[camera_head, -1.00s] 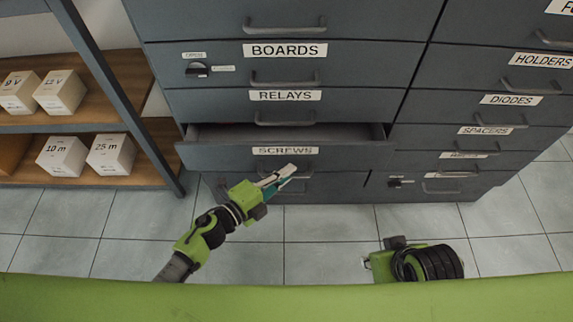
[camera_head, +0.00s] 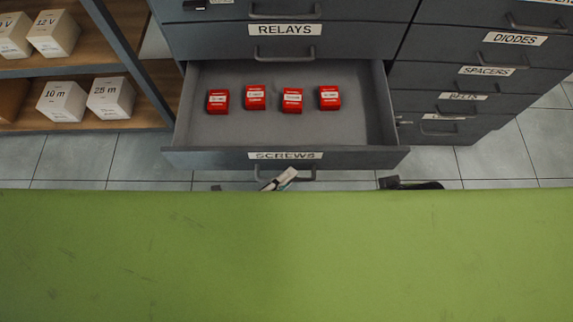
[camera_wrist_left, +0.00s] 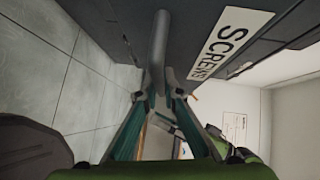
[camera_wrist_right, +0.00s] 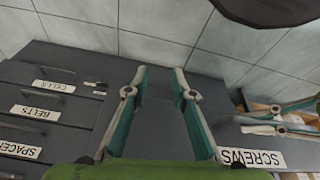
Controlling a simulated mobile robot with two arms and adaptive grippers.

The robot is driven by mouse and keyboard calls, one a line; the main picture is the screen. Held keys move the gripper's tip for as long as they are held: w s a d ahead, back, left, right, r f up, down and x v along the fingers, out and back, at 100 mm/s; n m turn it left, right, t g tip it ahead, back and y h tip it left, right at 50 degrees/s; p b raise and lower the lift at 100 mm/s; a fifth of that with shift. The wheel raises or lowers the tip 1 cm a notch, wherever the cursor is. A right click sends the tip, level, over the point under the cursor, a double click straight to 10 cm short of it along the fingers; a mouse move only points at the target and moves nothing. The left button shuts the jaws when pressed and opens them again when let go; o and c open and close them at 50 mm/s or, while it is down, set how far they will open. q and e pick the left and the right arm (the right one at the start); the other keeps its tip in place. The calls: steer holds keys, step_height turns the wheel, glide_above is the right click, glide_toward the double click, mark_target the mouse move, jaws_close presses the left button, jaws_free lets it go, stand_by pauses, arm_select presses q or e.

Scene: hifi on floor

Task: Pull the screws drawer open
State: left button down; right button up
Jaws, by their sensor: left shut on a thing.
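The screws drawer (camera_head: 285,158) is pulled well out of the grey cabinet in the head view. Several small red boxes (camera_head: 292,101) stand in a row inside it. My left gripper (camera_head: 280,180) is at the drawer's front, shut on its handle; the green edge below hides most of the arm. In the left wrist view the fingers (camera_wrist_left: 160,97) close on the bar handle (camera_wrist_left: 159,50), beside the SCREWS label (camera_wrist_left: 230,42). My right gripper (camera_wrist_right: 160,88) is open and empty in its wrist view, in front of the cabinet's lower right drawers.
The relays drawer (camera_head: 285,45) above is shut, as are the diodes drawer (camera_head: 515,40) and the spacers drawer (camera_head: 485,78) at right. A shelf at left holds white boxes (camera_head: 62,102). Tiled floor (camera_head: 75,160) lies around the cabinet.

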arm_select(q)
steer(key=shift+s, duration=0.15)
steer(key=c, duration=2.2)
jaws_free()
steer(key=shift+o, duration=0.2)
steer(key=v, duration=1.2)
steer(key=shift+a, duration=0.1)
